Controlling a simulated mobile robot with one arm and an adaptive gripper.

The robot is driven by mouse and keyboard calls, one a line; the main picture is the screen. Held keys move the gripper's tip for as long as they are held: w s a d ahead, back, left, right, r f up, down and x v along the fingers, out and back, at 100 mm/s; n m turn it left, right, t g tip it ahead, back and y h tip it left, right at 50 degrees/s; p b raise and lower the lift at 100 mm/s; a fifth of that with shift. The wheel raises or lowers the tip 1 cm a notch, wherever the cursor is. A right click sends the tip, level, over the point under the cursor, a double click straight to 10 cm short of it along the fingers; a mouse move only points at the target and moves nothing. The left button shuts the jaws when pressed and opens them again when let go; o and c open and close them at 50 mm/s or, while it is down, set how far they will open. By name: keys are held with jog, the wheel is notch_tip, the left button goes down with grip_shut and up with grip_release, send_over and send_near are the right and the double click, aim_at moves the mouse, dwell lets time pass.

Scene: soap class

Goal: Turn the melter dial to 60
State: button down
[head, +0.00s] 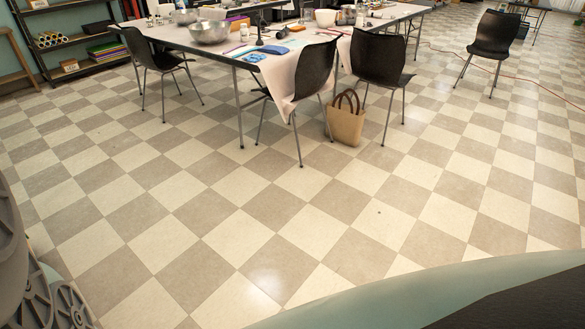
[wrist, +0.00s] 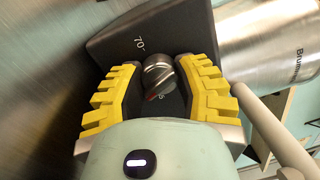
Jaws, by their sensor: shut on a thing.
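The melter dial (wrist: 160,72) is a dark round knob with a metallic rim and a red mark on its lower side. It sits on a black control box (wrist: 115,42) printed with "70°" at the upper left. The red mark points towards the lower left of the picture; other print beside the knob is too small or covered to read. My gripper (wrist: 160,68) has yellow ribbed fingers, one on each side of the dial, and is shut on it. The melter's silver cylinder (wrist: 265,45), with dark lettering, stands at the right. The head view shows neither dial nor gripper.
In the wrist view a brushed metal surface (wrist: 40,80) lies at the left, and a pale pipe-like part (wrist: 275,130) at the lower right. In the head view a cluttered table (head: 225,45), black chairs (head: 380,60) and a tan bag (head: 345,125) stand beyond open checkered floor.

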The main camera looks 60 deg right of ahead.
jog(key=shift+w+d+f, duration=0.1)
jog(key=shift+f, duration=0.1)
jog(key=c, duration=1)
grip_release()
jog(key=shift+o, duration=0.7)
jog(key=shift+r, duration=0.1)
jog(key=d, duration=0.7)
jog(key=shift+d+f, duration=0.25)
jog(key=shift+f, duration=0.05)
